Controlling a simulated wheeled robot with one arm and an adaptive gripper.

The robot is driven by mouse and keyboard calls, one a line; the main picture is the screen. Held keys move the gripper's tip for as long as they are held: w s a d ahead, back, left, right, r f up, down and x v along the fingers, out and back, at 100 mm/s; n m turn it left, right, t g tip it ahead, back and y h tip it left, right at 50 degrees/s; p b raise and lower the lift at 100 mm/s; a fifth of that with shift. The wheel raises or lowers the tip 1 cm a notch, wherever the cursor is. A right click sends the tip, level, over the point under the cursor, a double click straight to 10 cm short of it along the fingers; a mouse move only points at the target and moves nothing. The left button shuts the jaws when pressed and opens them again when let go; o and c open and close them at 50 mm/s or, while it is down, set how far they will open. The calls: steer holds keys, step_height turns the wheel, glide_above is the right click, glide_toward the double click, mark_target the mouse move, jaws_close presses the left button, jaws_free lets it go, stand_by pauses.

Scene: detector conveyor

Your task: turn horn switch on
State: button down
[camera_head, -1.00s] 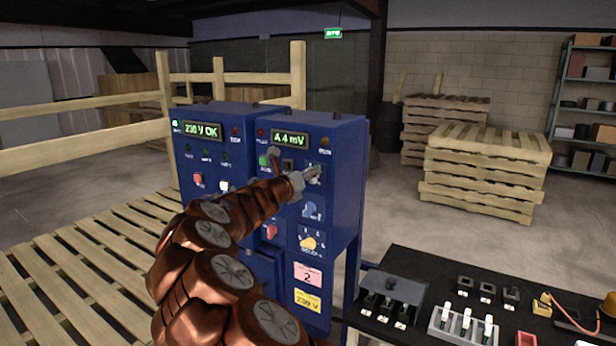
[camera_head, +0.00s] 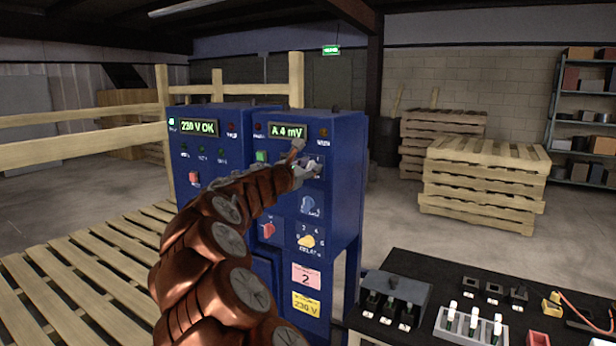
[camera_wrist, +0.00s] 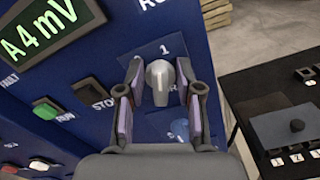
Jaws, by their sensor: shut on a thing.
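The right blue control cabinet (camera_head: 340,185) has a lit display reading "A 4 mV" (camera_head: 288,131). In the wrist view a light grey rotary knob (camera_wrist: 159,80) sits on a blue plate with a "1" above it. My gripper (camera_wrist: 157,85) is shut on this knob, one finger on each side. In the head view my gripper (camera_head: 305,165) is at the cabinet's upper right front and hides the knob. I cannot read a horn label on it. A blue knob (camera_head: 311,205) sits below it, and a yellow knob (camera_head: 307,241) lower still.
Left of the knob are a green RUN button (camera_wrist: 47,108) and a dark STOP button (camera_wrist: 92,92). A red knob (camera_head: 268,230) is lower left. A black table (camera_head: 420,340) with switches stands at the right. A wooden pallet floor (camera_head: 80,270) lies at the left.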

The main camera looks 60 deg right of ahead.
steer(key=shift+s+m+b, duration=0.1)
steer(key=shift+m+b, duration=0.6)
steer(key=shift+m, duration=0.2)
steer(key=c, duration=1.1)
jaws_free()
steer(key=shift+c, duration=0.2)
steer(key=a, duration=1.2)
steer(key=shift+s, duration=0.25)
